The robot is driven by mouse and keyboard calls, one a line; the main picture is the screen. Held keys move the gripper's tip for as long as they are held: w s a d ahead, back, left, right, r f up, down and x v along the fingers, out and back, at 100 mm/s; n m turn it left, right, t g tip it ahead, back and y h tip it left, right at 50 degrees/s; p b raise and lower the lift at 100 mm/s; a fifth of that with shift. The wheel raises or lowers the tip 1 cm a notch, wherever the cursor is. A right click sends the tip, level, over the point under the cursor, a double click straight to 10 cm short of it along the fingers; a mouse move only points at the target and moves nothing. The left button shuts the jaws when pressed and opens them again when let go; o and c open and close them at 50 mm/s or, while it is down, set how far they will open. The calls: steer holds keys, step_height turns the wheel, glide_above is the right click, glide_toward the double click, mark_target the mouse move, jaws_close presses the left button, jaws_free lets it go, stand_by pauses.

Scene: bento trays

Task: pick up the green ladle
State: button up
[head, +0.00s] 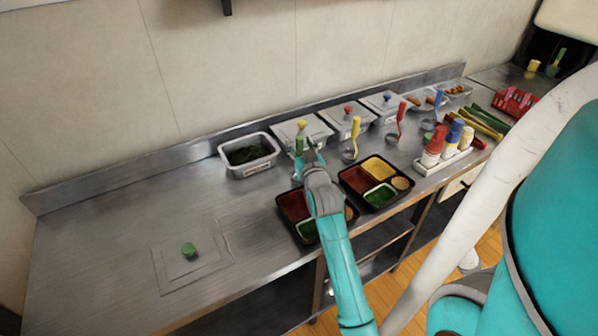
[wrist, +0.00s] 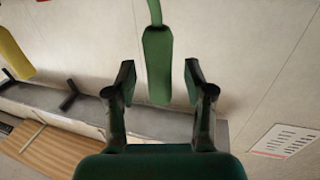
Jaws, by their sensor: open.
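The green ladle (head: 299,146) stands upright on the steel counter, in front of the lidded container with the yellow knob. In the head view its green handle shows just above my gripper (head: 308,158), and its lower part is partly hidden by my arm. In the wrist view the green handle (wrist: 158,65) hangs down from the top edge, and its end lies between the two fingers of my gripper (wrist: 160,85). The fingers are open, with a gap on both sides of the handle. The ladle's bowl is out of the wrist view.
A yellow ladle (head: 354,138), a red ladle (head: 399,122) and a blue ladle (head: 437,103) stand to the right. Bento trays (head: 346,186) lie close beside my arm. An open container of dark greens (head: 231,172) stands to the left. The counter's left side is mostly clear.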

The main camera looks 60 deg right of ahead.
steer(key=shift+w+d, duration=0.2)
jaws_close()
steer(key=shift+r, duration=0.1)
